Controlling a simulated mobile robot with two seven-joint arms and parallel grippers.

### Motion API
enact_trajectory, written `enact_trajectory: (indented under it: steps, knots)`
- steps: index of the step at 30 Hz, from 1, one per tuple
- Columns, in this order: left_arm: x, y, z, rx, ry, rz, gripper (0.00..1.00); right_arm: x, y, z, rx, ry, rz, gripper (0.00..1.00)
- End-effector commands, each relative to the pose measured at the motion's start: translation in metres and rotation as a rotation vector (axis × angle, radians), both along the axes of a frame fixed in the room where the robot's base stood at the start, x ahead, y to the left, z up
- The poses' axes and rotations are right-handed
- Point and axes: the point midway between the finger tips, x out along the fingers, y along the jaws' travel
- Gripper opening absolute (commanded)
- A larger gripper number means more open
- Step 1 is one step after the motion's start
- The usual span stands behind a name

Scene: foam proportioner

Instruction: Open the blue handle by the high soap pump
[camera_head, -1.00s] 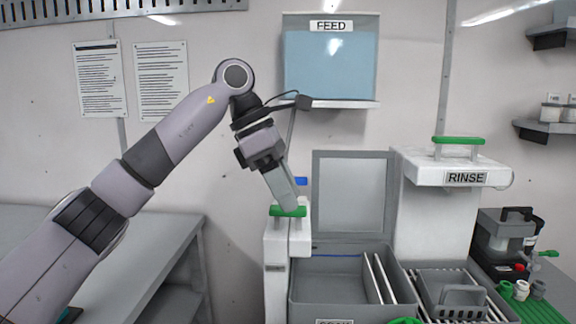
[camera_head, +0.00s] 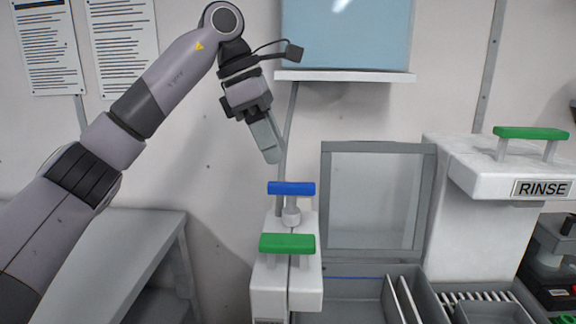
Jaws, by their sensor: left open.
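The blue handle (camera_head: 291,188) is a short horizontal bar at the back of a narrow white unit (camera_head: 305,290), beside a thin grey pipe that runs up the wall. A green handle (camera_head: 287,243) stands on two posts in front of it and lower in the picture. My left gripper (camera_head: 272,158) points down above and slightly left of the blue handle, apart from it. It is open and holds nothing; its fingers overlap from this side. My right gripper does not show.
A grey bin with an upright lid (camera_head: 372,205) stands right of the white unit. Farther right is a white RINSE unit (camera_head: 470,210) with a green handle (camera_head: 530,133). A blue tank (camera_head: 345,35) on a shelf hangs above. A grey table (camera_head: 110,255) is at left.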

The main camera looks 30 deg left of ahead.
Motion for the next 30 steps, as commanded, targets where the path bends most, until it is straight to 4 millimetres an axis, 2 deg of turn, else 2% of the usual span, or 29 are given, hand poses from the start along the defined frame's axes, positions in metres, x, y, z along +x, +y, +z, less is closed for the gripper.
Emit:
enact_trajectory:
  steps: [5, 18, 29, 30]
  knots:
    - [0.001, -0.001, -0.004, 0.001, 0.001, -0.001, 0.47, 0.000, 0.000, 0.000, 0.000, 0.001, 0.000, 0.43]
    - [0.010, -0.022, -0.058, 0.000, 0.002, -0.001, 0.47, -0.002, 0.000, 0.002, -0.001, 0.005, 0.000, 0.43]
    - [0.012, -0.025, -0.066, -0.001, 0.000, 0.000, 0.47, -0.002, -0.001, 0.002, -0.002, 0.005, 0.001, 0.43]
    - [0.012, -0.025, -0.066, -0.001, 0.000, 0.000, 0.44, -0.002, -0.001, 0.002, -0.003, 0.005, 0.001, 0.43]
